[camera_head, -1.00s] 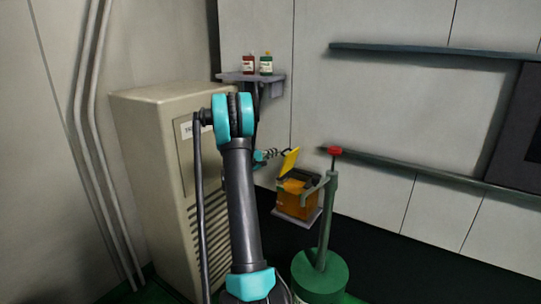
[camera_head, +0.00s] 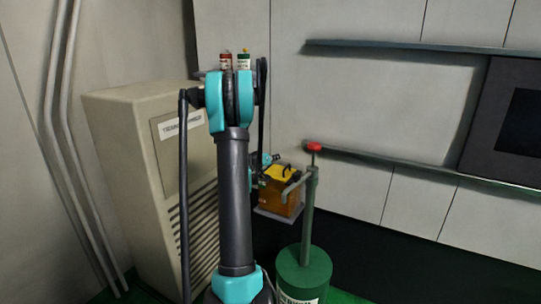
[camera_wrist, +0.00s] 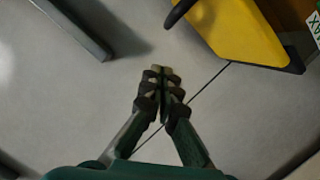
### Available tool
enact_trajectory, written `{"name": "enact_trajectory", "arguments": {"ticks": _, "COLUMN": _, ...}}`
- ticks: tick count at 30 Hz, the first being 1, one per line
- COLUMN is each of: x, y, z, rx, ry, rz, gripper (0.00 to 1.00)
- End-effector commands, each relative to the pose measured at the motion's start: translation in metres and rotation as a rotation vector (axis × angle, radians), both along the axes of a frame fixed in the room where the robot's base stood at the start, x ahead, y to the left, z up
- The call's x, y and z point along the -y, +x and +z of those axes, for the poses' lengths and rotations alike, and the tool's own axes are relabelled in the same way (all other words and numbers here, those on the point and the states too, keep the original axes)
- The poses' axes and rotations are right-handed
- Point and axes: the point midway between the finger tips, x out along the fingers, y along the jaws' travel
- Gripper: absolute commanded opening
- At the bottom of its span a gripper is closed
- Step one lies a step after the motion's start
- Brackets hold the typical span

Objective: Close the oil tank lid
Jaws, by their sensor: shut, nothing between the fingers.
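The oil tank (camera_head: 281,203) is an amber box on a grey shelf beyond my arm. Its yellow lid (camera_head: 279,173) lies on or nearly on the tank top; I cannot tell whether it is fully down. A dark handle is on it. In the wrist view the yellow lid (camera_wrist: 243,32) is at the upper right, with a dark handle at its left. My gripper (camera_wrist: 163,72) is shut and empty, to the left of the lid and apart from it in the picture. In the head view my gripper (camera_head: 270,159) is small and partly hidden near the tank's left side.
A green pump (camera_head: 303,268) with an upright post and red top (camera_head: 314,147) stands right in front of the tank. A beige cabinet (camera_head: 130,150) is at the left. Two bottles (camera_head: 243,60) stand on a wall shelf behind my arm. A rail (camera_head: 400,168) runs along the wall.

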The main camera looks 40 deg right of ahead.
Motion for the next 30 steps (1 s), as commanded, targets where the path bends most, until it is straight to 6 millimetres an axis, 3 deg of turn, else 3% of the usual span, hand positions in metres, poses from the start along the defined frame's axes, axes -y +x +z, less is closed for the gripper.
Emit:
{"name": "enact_trajectory", "arguments": {"ticks": 15, "x": 0.012, "y": -0.028, "z": -0.029, "rx": 0.309, "ry": 0.128, "rz": -0.001, "gripper": 0.0}}
{"name": "enact_trajectory", "arguments": {"ticks": 30, "x": 0.013, "y": -0.031, "z": -0.035, "rx": 0.365, "ry": 0.151, "rz": 0.0, "gripper": 0.0}}
